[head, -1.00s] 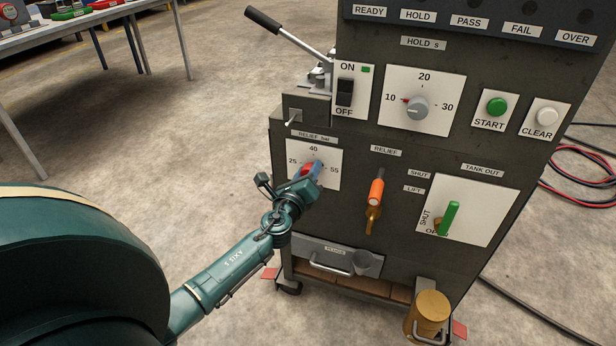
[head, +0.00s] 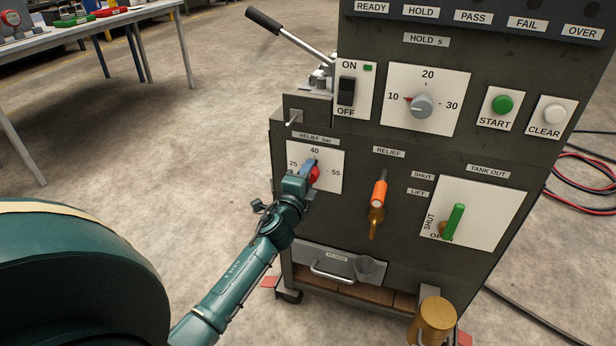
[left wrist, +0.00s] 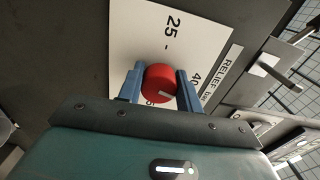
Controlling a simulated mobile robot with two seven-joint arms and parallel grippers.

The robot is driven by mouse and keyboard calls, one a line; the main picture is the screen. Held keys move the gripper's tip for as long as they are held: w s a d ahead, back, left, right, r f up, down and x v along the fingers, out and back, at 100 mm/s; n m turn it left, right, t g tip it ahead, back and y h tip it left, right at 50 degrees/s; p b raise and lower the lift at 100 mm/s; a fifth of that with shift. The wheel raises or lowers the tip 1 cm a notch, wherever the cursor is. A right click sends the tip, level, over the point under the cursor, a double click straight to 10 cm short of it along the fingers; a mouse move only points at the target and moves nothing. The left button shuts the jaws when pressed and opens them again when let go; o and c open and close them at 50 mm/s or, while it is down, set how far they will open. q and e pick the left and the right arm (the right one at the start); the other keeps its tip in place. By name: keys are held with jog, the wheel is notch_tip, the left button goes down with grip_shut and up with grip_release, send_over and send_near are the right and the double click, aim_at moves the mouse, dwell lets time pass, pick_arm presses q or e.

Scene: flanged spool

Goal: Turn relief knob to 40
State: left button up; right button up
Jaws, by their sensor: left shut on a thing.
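The red relief knob (head: 315,173) sits on a white dial plate (head: 330,183) marked 25, 40 and 55, at the lower left of the dark panel. My left gripper (head: 309,167) is shut on it, its blue fingers on either side. In the left wrist view the red knob (left wrist: 159,82) is between the fingers (left wrist: 160,88). A white mark on its face points right, roughly to the side where 40 is printed. The exact reading cannot be told, and the 55 is partly hidden there. My right gripper is not in view.
An orange relief handle (head: 379,194) and a green tank-out lever (head: 453,220) are right of the dial. A small toggle (head: 293,118) juts out above it. A drawer handle (head: 331,271) is below. The floor to the left is clear up to a table (head: 90,34).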

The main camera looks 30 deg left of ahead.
pick_arm(q)
jog(key=shift+n, duration=1.2)
jog(key=o, duration=1)
jog(key=p+v, duration=0.1)
jog(key=v, duration=1.2)
jog(key=shift+d, duration=0.1)
